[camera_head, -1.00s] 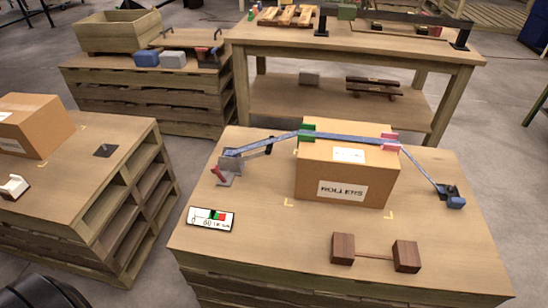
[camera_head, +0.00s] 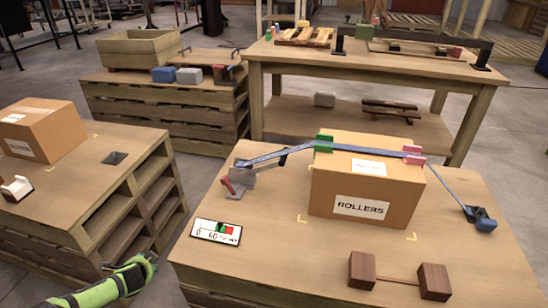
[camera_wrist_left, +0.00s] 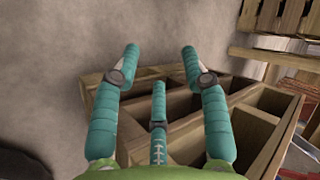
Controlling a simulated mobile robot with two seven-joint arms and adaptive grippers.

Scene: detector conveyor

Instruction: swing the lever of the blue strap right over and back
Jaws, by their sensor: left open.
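The blue strap (camera_head: 360,147) runs over the top of the ROLLERS carton (camera_head: 335,207), across a green corner piece (camera_head: 324,144) and a pink one (camera_head: 414,155). Its left end reaches a grey ratchet with a red-tipped lever (camera_head: 228,185) on the crate top. Its right end goes down to a blue and dark anchor (camera_head: 481,219). My left arm's green link shows at the lower left of the head view, well left of the ratchet. My left gripper (camera_wrist_left: 160,62) is open and empty in the wrist view, above a slatted wooden pallet stack. My right gripper is not in view.
A gauge card (camera_head: 216,231) lies left of the carton, and two brown blocks joined by a rod (camera_head: 397,279) lie in front. A second pallet table (camera_head: 70,195) with a carton (camera_head: 40,130) stands at left, with a floor gap between. A workbench (camera_head: 370,70) stands behind.

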